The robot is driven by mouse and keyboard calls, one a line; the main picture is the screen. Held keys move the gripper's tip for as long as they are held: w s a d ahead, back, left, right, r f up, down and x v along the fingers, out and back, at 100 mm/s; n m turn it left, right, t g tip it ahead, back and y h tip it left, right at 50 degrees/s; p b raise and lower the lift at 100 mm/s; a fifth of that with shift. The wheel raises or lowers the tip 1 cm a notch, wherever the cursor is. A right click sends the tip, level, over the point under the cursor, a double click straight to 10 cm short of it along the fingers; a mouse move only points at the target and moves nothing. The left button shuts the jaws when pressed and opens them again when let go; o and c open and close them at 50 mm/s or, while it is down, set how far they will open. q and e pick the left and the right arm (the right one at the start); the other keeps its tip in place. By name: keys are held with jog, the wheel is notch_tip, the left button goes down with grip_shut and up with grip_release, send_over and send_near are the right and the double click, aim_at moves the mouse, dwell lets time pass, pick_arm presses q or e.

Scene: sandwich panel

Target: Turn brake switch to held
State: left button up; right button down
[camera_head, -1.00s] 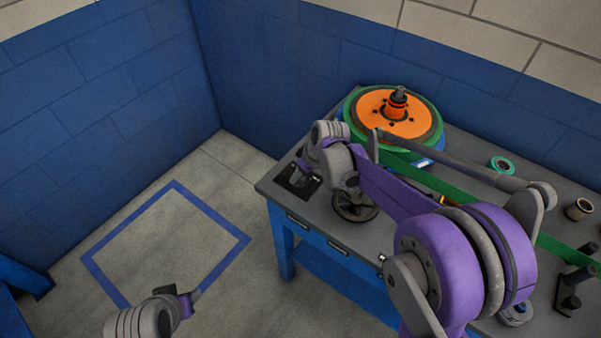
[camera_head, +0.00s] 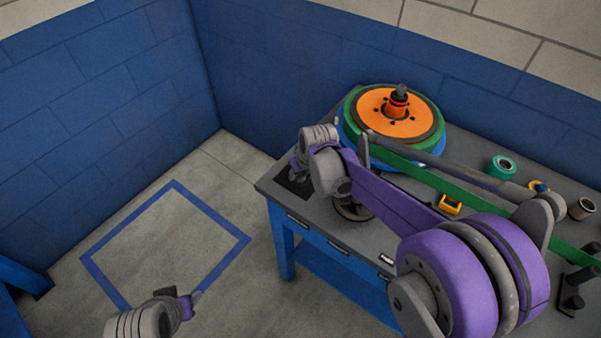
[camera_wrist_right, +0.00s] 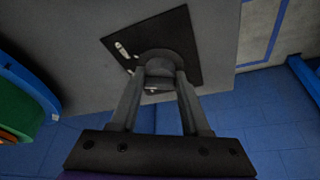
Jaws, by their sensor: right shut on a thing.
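The brake switch is a dark round knob (camera_wrist_right: 160,66) on a black square plate (camera_wrist_right: 187,40) with small white marks. In the head view the plate (camera_head: 299,188) lies at the table's near left corner, partly hidden by my right wrist. My right gripper (camera_wrist_right: 162,82) is shut on the knob, with a finger on each side of it in the wrist view. In the head view its fingers (camera_head: 297,172) reach down to the plate. Which mark the knob points to cannot be told. My left gripper (camera_head: 195,298) is low over the floor, far from the switch; its jaws are unclear.
An orange and green wheel-like disc (camera_head: 398,112) stands at the back of the table (camera_head: 272,186). A green strip (camera_head: 462,188) crosses the table beneath my right arm. A green roll (camera_head: 500,167), a yellow item (camera_head: 450,204) and a dark cup (camera_head: 581,208) lie to the right.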

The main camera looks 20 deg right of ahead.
jog(key=m+h, duration=0.1)
jog(key=m, duration=0.1)
jog(key=m+h, duration=0.1)
jog(key=m, duration=0.2)
jog(key=shift+a, duration=0.15)
jog(key=shift+m, duration=0.4)
jog(key=shift+c, duration=1.9)
grip_release()
jog(key=v, duration=1.1)
jog(key=shift+w, duration=0.2)
jog(key=shift+s, duration=0.1)
